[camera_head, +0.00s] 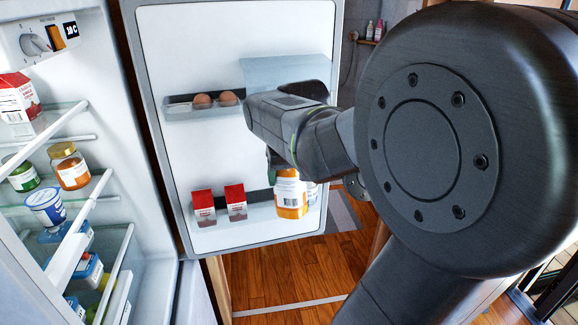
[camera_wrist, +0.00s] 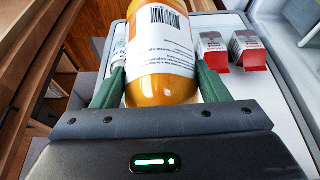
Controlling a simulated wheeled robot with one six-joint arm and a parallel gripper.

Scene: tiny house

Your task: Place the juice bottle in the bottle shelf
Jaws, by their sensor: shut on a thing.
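The juice bottle (camera_head: 290,195) is orange with a white barcode label. It also fills the middle of the wrist view (camera_wrist: 160,50), between the green fingers of my gripper (camera_wrist: 161,78). My gripper is shut on the bottle; in the head view (camera_head: 275,160) its fingers are mostly hidden. The bottle shelf is the lower rack (camera_head: 262,213) on the inside of the open fridge door. The bottle is at the right end of this rack, looking nearly upright. I cannot tell whether its base rests on the rack.
Two red-and-white cartons (camera_head: 236,202) stand on the rack, left of the bottle. A pale item (camera_head: 312,192) shows beside the bottle. Eggs (camera_head: 202,100) lie in the upper door rack. Fridge shelves with jars (camera_head: 70,165) are at left. Wooden floor (camera_head: 290,270) lies below.

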